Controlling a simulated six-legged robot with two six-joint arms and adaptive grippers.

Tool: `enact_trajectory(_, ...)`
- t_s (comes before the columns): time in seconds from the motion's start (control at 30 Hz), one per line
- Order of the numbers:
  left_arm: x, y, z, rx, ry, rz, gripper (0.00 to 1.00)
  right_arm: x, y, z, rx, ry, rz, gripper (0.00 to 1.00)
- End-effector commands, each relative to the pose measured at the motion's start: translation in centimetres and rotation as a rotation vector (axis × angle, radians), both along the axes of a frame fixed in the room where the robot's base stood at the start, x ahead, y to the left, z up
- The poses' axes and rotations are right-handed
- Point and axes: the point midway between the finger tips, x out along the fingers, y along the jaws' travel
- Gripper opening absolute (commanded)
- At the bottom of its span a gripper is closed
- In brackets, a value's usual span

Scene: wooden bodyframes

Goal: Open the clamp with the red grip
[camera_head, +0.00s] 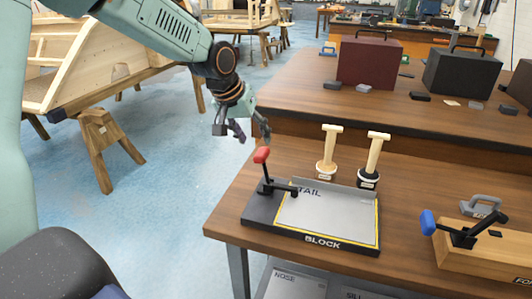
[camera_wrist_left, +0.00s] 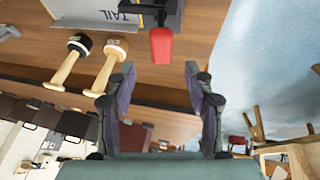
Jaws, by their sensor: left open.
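The clamp's red grip (camera_head: 261,155) stands up on a black lever at the left edge of the block fixture (camera_head: 262,213), which is labelled BLOCK and TAIL. The black clamp arm (camera_head: 283,188) reaches right, low over the grey plate (camera_head: 330,212). My left gripper (camera_head: 253,136) is open and empty, just above and behind the red grip, apart from it. In the left wrist view, the red grip (camera_wrist_left: 161,46) is beyond the gap between the two fingers (camera_wrist_left: 160,85). My right gripper is not in view.
Two wooden-handled tools (camera_head: 328,152) (camera_head: 374,160) stand behind the plate. A second clamp with a blue grip (camera_head: 428,223) sits on a wooden block (camera_head: 482,259) at right. A dark red box (camera_head: 368,62) and a black box (camera_head: 460,73) stand on the bench behind. Blue floor lies left.

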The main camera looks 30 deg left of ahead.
Motion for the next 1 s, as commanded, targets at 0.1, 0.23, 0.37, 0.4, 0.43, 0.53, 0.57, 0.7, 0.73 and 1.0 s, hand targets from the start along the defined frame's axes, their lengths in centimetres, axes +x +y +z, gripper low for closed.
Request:
enact_trajectory(0.1, -0.2, 0.1, -0.7, -0.005, 0.014, 0.013, 0.53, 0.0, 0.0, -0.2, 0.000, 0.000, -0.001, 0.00)
enact_trajectory(0.23, 0.5, 0.0, -2.4, -0.004, 0.016, 0.014, 0.53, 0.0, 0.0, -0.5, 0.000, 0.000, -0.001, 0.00)
enact_trajectory(0.37, 1.4, -0.2, -4.4, -0.004, 0.015, 0.014, 0.53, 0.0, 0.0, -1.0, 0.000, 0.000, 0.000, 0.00)
enact_trajectory(0.4, 1.6, -0.2, -4.9, -0.004, 0.015, 0.014, 0.53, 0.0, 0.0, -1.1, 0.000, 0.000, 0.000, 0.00)
enact_trajectory(0.43, 1.8, -0.3, -5.3, -0.004, 0.015, 0.013, 0.53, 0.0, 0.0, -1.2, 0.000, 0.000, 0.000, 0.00)
enact_trajectory(0.53, 2.4, -0.4, -6.3, -0.005, 0.012, 0.012, 0.53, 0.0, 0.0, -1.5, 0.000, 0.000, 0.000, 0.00)
enact_trajectory(0.57, 2.5, -0.4, -6.5, -0.004, 0.011, 0.012, 0.53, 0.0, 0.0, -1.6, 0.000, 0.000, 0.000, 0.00)
enact_trajectory(0.7, 2.9, -0.5, -7.2, -0.006, 0.012, 0.012, 0.53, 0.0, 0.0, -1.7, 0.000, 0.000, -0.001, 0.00)
enact_trajectory(0.73, 2.9, -0.5, -7.2, -0.006, 0.010, 0.012, 0.53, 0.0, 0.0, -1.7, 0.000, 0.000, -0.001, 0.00)
enact_trajectory(1.0, 3.0, -0.5, -7.2, -0.005, 0.010, 0.010, 0.50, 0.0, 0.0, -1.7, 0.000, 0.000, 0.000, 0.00)
